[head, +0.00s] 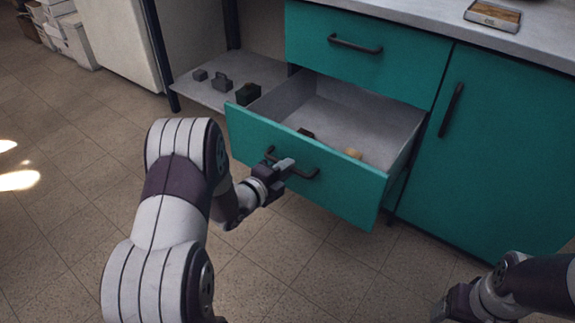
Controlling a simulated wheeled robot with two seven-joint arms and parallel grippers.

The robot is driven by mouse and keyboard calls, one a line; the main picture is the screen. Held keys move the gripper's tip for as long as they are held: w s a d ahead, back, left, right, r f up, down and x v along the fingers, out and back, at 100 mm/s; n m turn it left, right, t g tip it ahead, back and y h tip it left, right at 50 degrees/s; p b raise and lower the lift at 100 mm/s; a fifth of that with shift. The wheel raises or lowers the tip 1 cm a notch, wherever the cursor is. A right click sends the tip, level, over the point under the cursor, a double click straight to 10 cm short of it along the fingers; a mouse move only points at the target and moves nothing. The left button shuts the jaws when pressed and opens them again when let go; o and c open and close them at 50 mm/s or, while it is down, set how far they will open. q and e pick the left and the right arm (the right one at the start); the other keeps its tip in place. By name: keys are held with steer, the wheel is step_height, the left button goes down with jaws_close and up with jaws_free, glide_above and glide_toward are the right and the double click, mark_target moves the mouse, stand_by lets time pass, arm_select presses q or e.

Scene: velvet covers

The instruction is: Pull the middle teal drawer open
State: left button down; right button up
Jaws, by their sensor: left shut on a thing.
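The middle teal drawer (325,187) stands well out from the cabinet, and its grey inside shows. A dark item (305,133) and a small tan item (353,154) lie in it. My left gripper (282,168) is at the left part of the drawer's dark bar handle (306,174) and is shut on it; the fingers partly hide the handle. My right gripper (442,309) is at the bottom right, away from the drawer; its fingers are not clear.
A closed upper teal drawer (370,60) and a closed teal door (490,145) flank the open drawer. A grey shelf (205,90) with several dark items is at the left. A tray (492,14) lies on the countertop. The tiled floor in front is clear.

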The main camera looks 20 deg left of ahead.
arm_select(q)
steer(key=c, duration=1.1)
jaws_free()
steer(key=p+v, duration=0.5)
steer(key=v, duration=0.7)
steer(key=shift+s+r+p, duration=0.1)
steer(key=shift+s+p, duration=0.25)
